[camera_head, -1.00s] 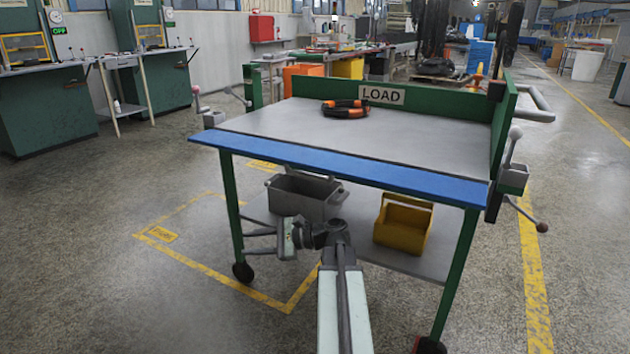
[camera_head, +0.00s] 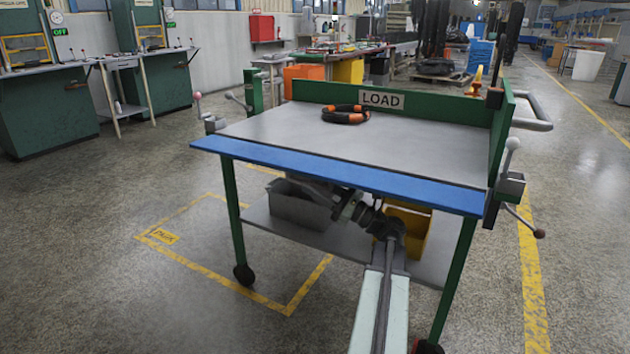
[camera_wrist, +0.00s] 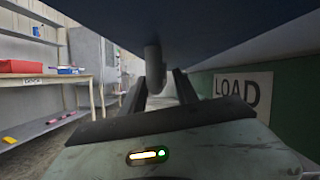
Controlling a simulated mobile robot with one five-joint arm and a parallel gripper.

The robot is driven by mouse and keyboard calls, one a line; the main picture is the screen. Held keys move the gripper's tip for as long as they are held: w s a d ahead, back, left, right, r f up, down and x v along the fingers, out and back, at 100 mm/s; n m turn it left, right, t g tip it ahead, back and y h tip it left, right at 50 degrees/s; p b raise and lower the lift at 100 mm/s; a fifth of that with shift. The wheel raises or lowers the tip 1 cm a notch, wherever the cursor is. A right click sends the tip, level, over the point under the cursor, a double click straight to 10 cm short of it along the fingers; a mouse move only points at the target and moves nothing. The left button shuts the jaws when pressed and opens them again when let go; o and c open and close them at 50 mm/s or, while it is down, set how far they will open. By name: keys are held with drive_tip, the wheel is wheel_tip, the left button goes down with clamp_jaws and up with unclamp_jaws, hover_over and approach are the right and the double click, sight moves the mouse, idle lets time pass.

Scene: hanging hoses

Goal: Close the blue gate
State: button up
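The blue gate (camera_head: 330,178) is a long flat panel along the front edge of the green-framed cart. In the head view it lies folded outward, sloping slightly down from the grey top (camera_head: 400,150). My gripper (camera_wrist: 160,85) is below the gate, its tips unclear in the head view against the shadow and the grey bin. In the wrist view its two dark fingers stand apart, open. A grey rounded post (camera_wrist: 153,65) shows between and beyond them; I cannot tell whether they touch it. A dark bluish panel (camera_wrist: 200,30) fills the top of that view.
A black-orange hose coil (camera_head: 346,115) lies on the cart top. A grey bin (camera_head: 300,208) and a yellow box (camera_head: 415,225) stand on the lower shelf. Levers stick out at the cart's left (camera_head: 205,112) and right (camera_head: 510,165) front corners. The floor at left is clear.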

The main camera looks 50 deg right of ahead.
drive_tip(key=shift+w+a+r, duration=0.1)
drive_tip(key=shift+w+r, duration=0.05)
drive_tip(key=shift+w, duration=0.15)
drive_tip(key=shift+c, duration=0.4)
clamp_jaws()
idle(0.7)
drive_tip(key=shift+s+d+r+m, duration=0.1)
drive_tip(key=shift+s+d+m, duration=0.05)
drive_tip(key=shift+d+m, duration=0.15)
